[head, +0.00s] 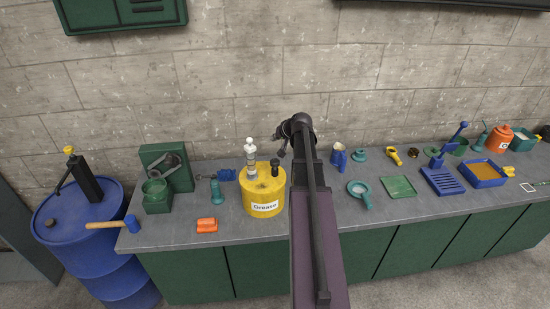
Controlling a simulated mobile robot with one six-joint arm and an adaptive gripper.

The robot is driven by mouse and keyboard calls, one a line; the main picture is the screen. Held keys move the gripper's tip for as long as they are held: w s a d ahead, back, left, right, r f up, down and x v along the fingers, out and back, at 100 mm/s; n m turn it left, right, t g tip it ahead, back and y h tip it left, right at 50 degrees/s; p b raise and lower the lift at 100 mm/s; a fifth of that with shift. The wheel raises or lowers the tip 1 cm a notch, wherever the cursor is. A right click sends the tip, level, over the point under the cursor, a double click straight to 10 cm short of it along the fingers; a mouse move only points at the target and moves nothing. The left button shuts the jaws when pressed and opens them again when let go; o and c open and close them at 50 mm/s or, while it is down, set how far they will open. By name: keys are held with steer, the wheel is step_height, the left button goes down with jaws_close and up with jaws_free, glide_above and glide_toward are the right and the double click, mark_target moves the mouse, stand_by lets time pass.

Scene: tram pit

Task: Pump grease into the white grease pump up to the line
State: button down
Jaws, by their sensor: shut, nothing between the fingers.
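The white grease pump (251,163) stands upright on top of a yellow drum (263,200) labelled "Grease", left of the middle of the bench. It has a white knob at its top and a paler grey-white body. A black cap (275,164) also shows on the drum's lid. My arm rises from the bottom of the head view and covers what lies behind it. My gripper (281,149) is small and dark at the arm's far end, to the right of the pump and apart from it in the picture. It is shut and empty. No fill line can be made out.
On the grey bench (225,230) are an orange block (207,225), a green machine (165,170), a blue tray (484,172) and an orange can (499,138). A blue barrel (80,220) with a hammer (112,224) stands left.

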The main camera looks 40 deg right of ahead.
mark_target(275, 161)
steer(key=shift+d, duration=0.2)
steer(key=shift+f, duration=0.1)
step_height(275, 161, down, 8)
steer(key=b, duration=0.9)
steer(key=shift+f, duration=0.25)
stand_by(1.6)
steer(key=shift+f+b, duration=0.35)
steer(key=shift+f, duration=0.05)
